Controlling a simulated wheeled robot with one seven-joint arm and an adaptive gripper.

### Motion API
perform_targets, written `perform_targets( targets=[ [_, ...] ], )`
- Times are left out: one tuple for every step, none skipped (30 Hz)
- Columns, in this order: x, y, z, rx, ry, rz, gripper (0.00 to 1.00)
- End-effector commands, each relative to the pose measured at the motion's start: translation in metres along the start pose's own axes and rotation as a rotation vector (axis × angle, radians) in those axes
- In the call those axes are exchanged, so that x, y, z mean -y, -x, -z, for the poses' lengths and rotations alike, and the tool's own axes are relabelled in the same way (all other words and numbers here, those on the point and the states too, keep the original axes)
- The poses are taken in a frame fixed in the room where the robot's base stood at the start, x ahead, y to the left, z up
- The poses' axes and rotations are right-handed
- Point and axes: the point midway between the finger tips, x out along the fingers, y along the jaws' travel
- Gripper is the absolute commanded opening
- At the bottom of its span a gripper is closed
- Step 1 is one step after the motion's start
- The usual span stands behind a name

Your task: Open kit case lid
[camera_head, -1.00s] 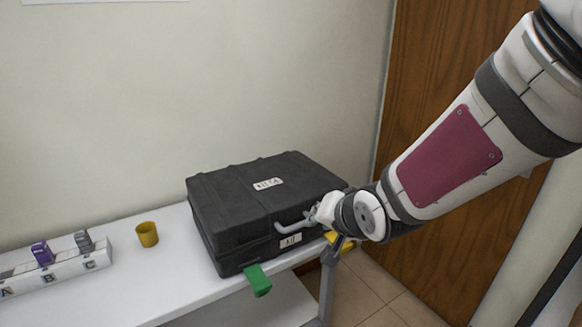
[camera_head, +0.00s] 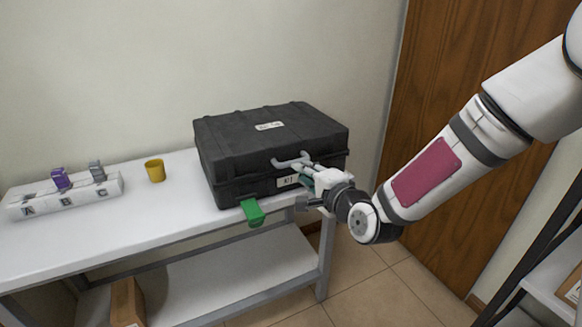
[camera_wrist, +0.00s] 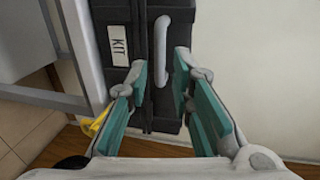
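The black kit case (camera_head: 235,147) lies on the white table with its lid shut. Its grey handle (camera_head: 290,161) is on the front side, above a KIT label. A yellow tab (camera_wrist: 95,123) shows in the wrist view, left of my gripper. My gripper (camera_head: 304,178) is just in front of the case, at the handle's right end. In the wrist view its teal fingers (camera_wrist: 157,92) are spread apart, with the handle (camera_wrist: 160,45) ahead between them. I see no contact with it.
The white table (camera_head: 140,228) has a lower shelf with a cardboard box (camera_head: 127,302). A labelled rack (camera_head: 66,198) with purple and grey items and a yellow cup (camera_head: 155,171) stand left of the case. A wall is behind, a wooden door (camera_head: 450,90) to the right.

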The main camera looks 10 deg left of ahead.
Motion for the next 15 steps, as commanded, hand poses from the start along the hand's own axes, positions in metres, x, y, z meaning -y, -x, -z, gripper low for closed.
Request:
perform_targets(
  targets=[
    [-0.001,-0.012,-0.001,0.002,0.000,0.002,0.21],
    [-0.001,-0.018,-0.001,0.002,0.001,0.002,0.21],
    [-0.002,-0.026,-0.001,0.002,0.001,0.000,0.21],
    [-0.001,-0.032,0.000,0.001,0.000,0.001,0.21],
    [-0.001,-0.037,-0.001,0.001,0.000,0.001,0.21],
    [-0.001,-0.045,-0.001,0.001,0.000,0.000,0.21],
    [-0.002,-0.050,0.000,0.001,0.000,0.000,0.21],
    [-0.001,-0.056,0.000,0.001,0.000,0.001,0.21],
    [-0.001,-0.062,-0.001,0.002,0.001,0.001,0.21],
    [-0.001,-0.066,-0.001,0.001,0.002,0.000,0.21],
    [-0.001,-0.070,0.000,0.001,0.002,0.000,0.21],
    [-0.001,-0.075,0.000,0.000,0.002,0.000,0.21],
    [-0.001,-0.078,0.000,0.001,0.002,0.000,0.21],
    [-0.001,-0.081,0.000,0.000,0.002,0.000,0.21],
    [-0.001,-0.084,0.000,0.000,0.002,-0.001,0.21]
  ],
)
